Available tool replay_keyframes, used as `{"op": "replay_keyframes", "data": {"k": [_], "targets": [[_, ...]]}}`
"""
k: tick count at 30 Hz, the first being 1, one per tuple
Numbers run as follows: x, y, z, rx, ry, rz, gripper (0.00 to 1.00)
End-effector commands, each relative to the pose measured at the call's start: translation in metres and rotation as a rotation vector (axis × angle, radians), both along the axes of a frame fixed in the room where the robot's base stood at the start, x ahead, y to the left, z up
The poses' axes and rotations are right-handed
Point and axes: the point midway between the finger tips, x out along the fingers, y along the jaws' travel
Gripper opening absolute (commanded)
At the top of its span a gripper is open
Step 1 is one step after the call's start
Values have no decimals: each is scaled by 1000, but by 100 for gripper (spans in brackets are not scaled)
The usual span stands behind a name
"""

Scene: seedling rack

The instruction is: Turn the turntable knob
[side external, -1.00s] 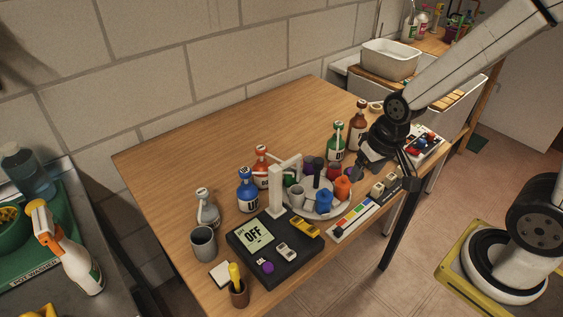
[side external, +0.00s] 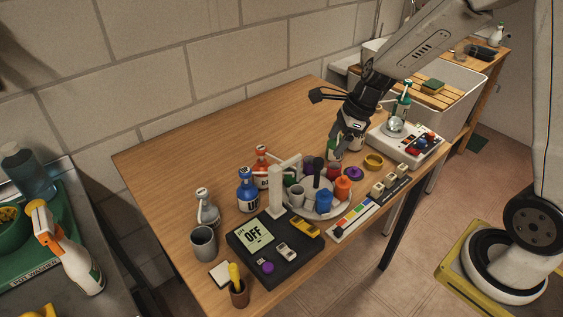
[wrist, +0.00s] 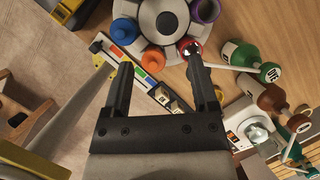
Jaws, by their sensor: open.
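The turntable (side external: 309,213) is a pale round plate on the table, ringed by coloured cups. Its dark knob (side external: 318,172) stands up at the centre. In the wrist view the knob (wrist: 168,23) shows from above as a dark round top on the grey hub. My gripper (side external: 334,153) is at the turntable's far right side, close to the red cup. In the wrist view my gripper (wrist: 157,72) is open, with nothing seen between its fingers. Its right fingertip overlaps the red cup (wrist: 187,45); contact cannot be told. The knob lies beyond the fingertips.
A black box with an OFF display (side external: 253,232) and a white post stand left of the turntable. Bottles, including a blue one (side external: 248,192), line its back. A purple lid (side external: 355,173), yellow ring (side external: 374,162) and white device (side external: 410,148) are right. The table's back left is clear.

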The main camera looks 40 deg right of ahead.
Motion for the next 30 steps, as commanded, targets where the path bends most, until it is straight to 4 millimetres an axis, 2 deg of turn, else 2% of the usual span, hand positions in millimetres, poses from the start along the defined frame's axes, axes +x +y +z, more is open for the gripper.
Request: {"op": "replay_keyframes", "data": {"k": [6,17,30], "targets": [[9,-4,0,60,24,-138,76],[11,-2,-4,62,26,-142,76],[21,9,-41,62,28,-140,76]]}}
